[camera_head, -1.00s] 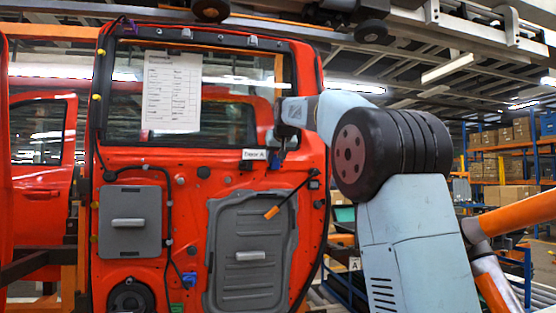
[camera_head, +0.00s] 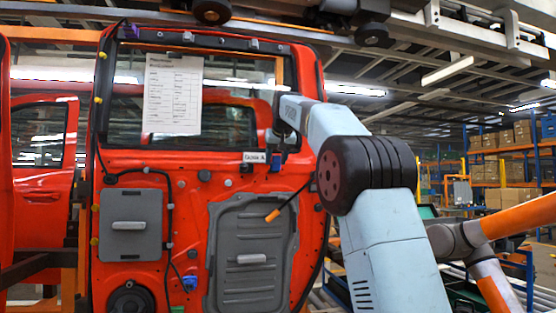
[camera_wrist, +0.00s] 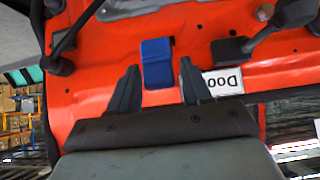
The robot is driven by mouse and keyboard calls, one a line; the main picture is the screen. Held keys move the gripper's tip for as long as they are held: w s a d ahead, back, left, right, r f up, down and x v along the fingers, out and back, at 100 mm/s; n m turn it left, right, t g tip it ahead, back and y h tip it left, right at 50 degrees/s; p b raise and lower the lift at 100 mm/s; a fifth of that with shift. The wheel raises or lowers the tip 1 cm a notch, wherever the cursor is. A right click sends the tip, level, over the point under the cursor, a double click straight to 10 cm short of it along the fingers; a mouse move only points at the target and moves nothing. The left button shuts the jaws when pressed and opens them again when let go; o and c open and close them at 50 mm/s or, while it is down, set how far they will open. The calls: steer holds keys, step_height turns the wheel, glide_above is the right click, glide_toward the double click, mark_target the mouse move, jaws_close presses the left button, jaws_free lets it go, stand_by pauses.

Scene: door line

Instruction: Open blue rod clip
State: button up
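The blue rod clip (camera_wrist: 157,62) is a small block on the red door panel (camera_wrist: 195,30). In the wrist view it shows between the two dark fingers of my gripper (camera_wrist: 160,66), with gaps on both sides. My gripper is open and holds nothing. In the head view the clip (camera_head: 276,163) is a small blue spot just below my gripper (camera_head: 277,143), right of the white label (camera_head: 254,157). I cannot tell whether the fingertips reach around the clip in depth, or whether its lid is shut.
A black rod with an orange tip (camera_head: 272,216) slants across the door near the grey panel (camera_head: 251,259). In the wrist view a dark block (camera_wrist: 229,50) sits right of the clip, near the label (camera_wrist: 222,83). A paper sheet (camera_head: 173,95) hangs across the window.

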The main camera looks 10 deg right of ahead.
steer(key=shift+o, duration=0.6)
steer(key=v, duration=1.3)
steer(key=shift+s+r, duration=0.2)
steer(key=shift+r, duration=0.05)
